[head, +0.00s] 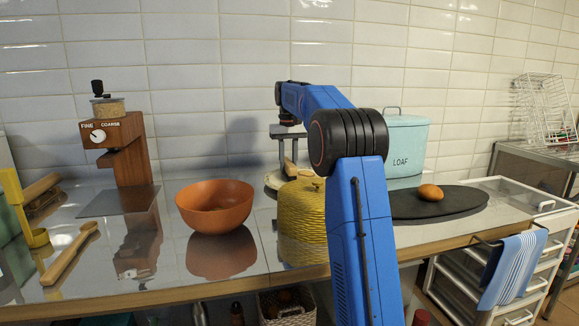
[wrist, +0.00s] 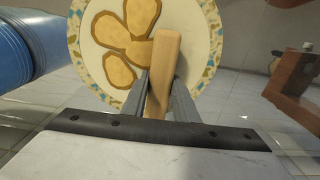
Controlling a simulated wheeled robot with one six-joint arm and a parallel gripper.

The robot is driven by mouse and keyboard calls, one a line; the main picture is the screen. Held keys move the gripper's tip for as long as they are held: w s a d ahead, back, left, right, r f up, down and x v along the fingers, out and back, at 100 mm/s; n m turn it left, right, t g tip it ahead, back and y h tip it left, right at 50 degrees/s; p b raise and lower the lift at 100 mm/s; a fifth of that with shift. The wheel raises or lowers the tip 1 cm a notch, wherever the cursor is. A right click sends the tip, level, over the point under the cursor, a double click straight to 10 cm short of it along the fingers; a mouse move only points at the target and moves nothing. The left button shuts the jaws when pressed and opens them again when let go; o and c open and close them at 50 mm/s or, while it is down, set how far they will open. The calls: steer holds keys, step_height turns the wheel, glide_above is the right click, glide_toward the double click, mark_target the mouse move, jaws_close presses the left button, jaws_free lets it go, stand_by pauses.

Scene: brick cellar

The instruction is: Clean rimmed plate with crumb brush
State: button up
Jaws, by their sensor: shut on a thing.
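My gripper (head: 287,152) is over the rimmed plate (head: 273,180) near the back of the counter, behind a yellow woven basket that hides part of the plate. In the wrist view my gripper (wrist: 160,88) is shut on a pale wooden handle (wrist: 166,52), which I take for the crumb brush's. The brush's bristles do not show. The plate in the wrist view (wrist: 209,55) is cream with a speckled rim and several yellow-brown patches. The handle crosses in front of it; I cannot tell whether the brush touches the plate.
The yellow basket (head: 302,225) stands close in front, partly behind my arm. An orange bowl (head: 215,207) and a wooden grinder (head: 128,160) are left. A wooden utensil (head: 68,256) lies far left. Right are a dark board (head: 462,199) with a bun (head: 430,192) and a LOAF bin (head: 404,140).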

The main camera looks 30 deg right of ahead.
mark_target(287, 159)
steer(key=shift+w+d, duration=0.25)
steer(key=shift+w, duration=0.7)
steer(key=shift+w+d, duration=0.25)
steer(key=shift+w, duration=0.65)
steer(key=shift+d, duration=0.15)
steer(key=shift+s+d, duration=0.2)
steer(key=shift+d, duration=0.4)
steer(key=shift+s+a, duration=0.5)
steer(key=shift+s, duration=1.3)
steer(key=shift+s+a, duration=0.55)
steer(key=shift+s, duration=1.3)
steer(key=shift+s+a, duration=0.5)
steer(key=shift+s, duration=1.3)
steer(key=shift+s, duration=0.1)
steer(key=shift+s+a+f, duration=0.1)
steer(key=shift+s+a, duration=0.15)
steer(key=shift+s, duration=0.55)
steer(key=shift+s+a, duration=0.25)
steer(key=shift+s, duration=0.55)
steer(key=shift+s+d, duration=0.25)
steer(key=shift+d, duration=0.45)
steer(key=shift+w+d+r, duration=0.1)
steer(key=shift+w+d, duration=0.2)
steer(key=shift+w, duration=0.65)
steer(key=shift+w+d+r, duration=0.1)
steer(key=shift+w+d, duration=0.15)
steer(key=shift+w, duration=0.7)
